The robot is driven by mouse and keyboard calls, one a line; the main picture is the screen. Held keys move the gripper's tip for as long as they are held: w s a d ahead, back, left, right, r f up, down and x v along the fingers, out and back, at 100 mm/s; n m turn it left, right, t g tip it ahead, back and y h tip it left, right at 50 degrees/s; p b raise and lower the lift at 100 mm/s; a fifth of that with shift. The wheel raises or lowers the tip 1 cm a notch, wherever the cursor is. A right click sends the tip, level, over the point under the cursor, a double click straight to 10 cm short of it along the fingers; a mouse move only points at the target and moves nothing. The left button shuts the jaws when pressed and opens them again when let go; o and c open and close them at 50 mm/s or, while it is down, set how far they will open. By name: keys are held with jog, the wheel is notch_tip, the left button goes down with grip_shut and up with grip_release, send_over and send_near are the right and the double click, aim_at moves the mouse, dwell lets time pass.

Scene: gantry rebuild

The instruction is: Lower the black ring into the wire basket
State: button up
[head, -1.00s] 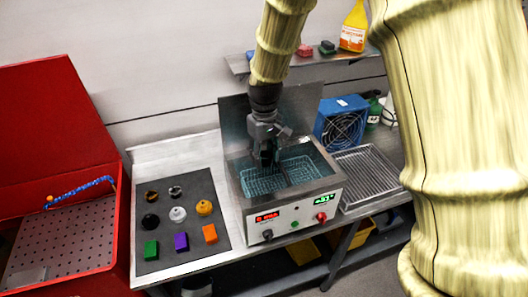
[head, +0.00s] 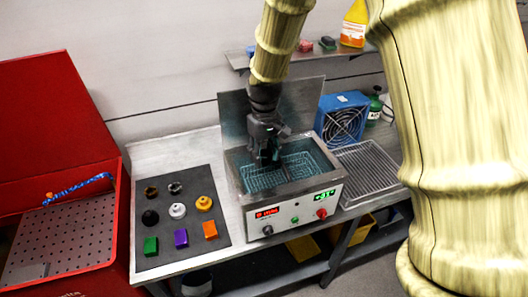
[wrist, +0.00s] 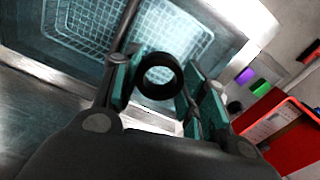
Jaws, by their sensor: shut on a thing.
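The black ring (wrist: 158,94) shows in the wrist view, held between the two teal-padded fingers of my gripper (wrist: 158,82). Its open hole faces the wrist camera. In the head view my gripper (head: 266,156) points down over the bath, and I cannot make out the ring there against the dark fingers. The wire basket (head: 262,182) sits inside the steel bath under the gripper. Its mesh also shows in the wrist view (wrist: 85,22), beyond the ring. I cannot tell how high the ring is above the basket.
The bath's front panel (head: 295,214) has lit displays and knobs; its lid stands up behind. A dark mat (head: 170,222) with several small parts and coloured blocks lies left. A wire rack (head: 368,172) and blue fan box (head: 342,119) are right. A red cabinet (head: 62,120) stands far left.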

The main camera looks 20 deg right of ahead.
jog(key=b, duration=0.4)
send_near(264, 184)
jog(key=shift+s+a+f, duration=0.15)
jog(key=shift+s+f, duration=0.35)
jog(key=shift+s, duration=0.05)
jog(key=shift+s+a+f, duration=0.15)
jog(key=shift+s+f, duration=0.35)
jog(key=shift+s, duration=0.05)
dwell(0.6)
jog(key=shift+f+b, duration=0.8)
jog(key=shift+f, duration=1.7)
dwell(2.5)
jog(key=o, duration=1.2)
